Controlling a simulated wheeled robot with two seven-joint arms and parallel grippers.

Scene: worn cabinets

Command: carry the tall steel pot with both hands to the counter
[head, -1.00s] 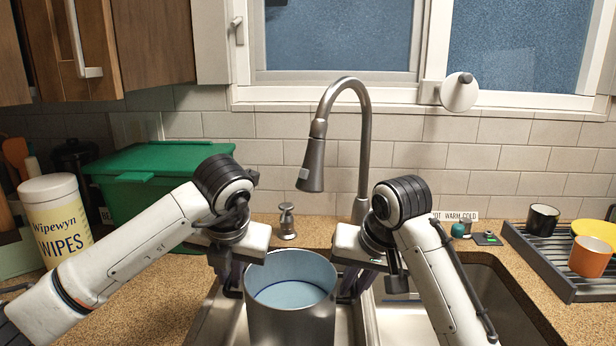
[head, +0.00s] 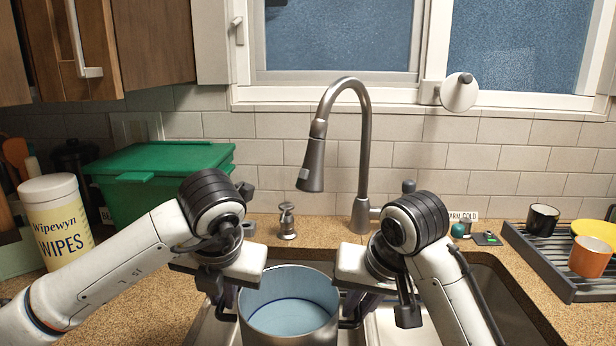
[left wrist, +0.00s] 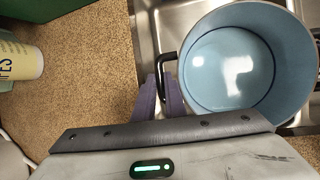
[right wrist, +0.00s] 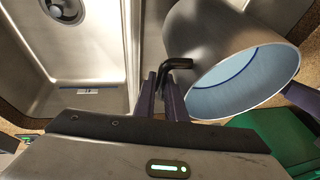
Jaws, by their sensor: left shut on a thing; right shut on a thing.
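The tall steel pot (head: 290,332) is at the bottom middle of the head view, over the sink, with a grey outside and a light blue inside. A blue line rings its inner wall; whether it holds liquid I cannot tell. My left gripper (head: 229,304) is shut on the dark handle on the pot's left side, also seen in the left wrist view (left wrist: 168,92). My right gripper (head: 353,308) is shut on the opposite handle, which shows in the right wrist view (right wrist: 179,63). The pot's base is hidden in the head view.
The steel sink (head: 389,328) lies below, with a tall faucet (head: 364,150) behind. A green bin (head: 150,175) and wipes tub (head: 56,220) stand left on the speckled counter (head: 125,285), whose front left part is clear. A dish rack (head: 550,262) with cups is at right.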

